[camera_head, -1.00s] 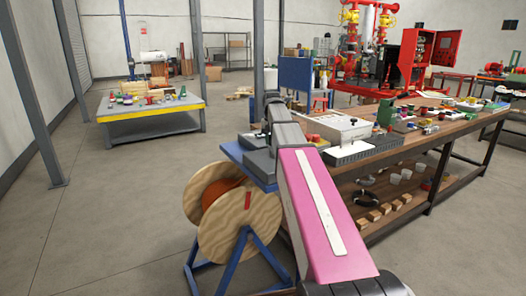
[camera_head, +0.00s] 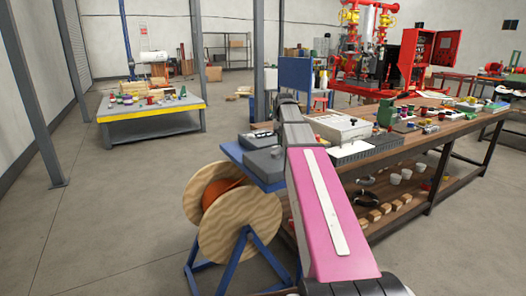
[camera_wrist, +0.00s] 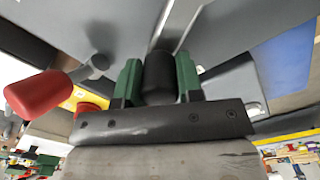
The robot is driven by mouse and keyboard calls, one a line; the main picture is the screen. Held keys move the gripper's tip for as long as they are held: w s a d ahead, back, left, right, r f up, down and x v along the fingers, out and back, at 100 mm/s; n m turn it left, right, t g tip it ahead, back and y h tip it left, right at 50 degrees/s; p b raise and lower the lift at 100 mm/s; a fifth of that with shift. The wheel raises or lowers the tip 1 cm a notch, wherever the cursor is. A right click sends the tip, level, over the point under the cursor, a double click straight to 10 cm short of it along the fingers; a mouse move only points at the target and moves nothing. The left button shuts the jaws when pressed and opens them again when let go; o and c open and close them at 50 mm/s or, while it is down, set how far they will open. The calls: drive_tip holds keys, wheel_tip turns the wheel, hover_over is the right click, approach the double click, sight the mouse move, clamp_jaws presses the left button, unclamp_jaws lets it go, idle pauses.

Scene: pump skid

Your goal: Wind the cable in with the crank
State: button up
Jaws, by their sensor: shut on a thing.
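In the wrist view my gripper (camera_wrist: 159,82) has its two green fingers shut on a black rounded grip (camera_wrist: 160,77), which looks like the crank's handle. A red handle (camera_wrist: 40,95) on a grey stem is to its left, apart from the fingers. In the head view a wooden cable drum (camera_head: 240,222) stands on a blue stand (camera_head: 240,255), with orange cable (camera_head: 222,190) between its flanges. My gripper and the crank are hidden there behind my pink arm. The cable's free run cannot be made out.
A long wooden bench (camera_head: 400,145) with boxes and small parts runs along the right. Grey boxes (camera_head: 264,163) sit on a blue plate by the drum. A yellow-edged table (camera_head: 150,112) stands at the back left. The floor at left is clear.

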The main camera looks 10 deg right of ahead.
drive_tip(key=shift+s+d, duration=0.6)
drive_tip(key=shift+s, duration=0.25)
drive_tip(key=shift+s+d, duration=0.35)
drive_tip(key=shift+s, duration=0.3)
drive_tip(key=shift+w, duration=0.1)
drive_tip(key=o, duration=0.9)
drive_tip(key=shift+o, duration=0.2)
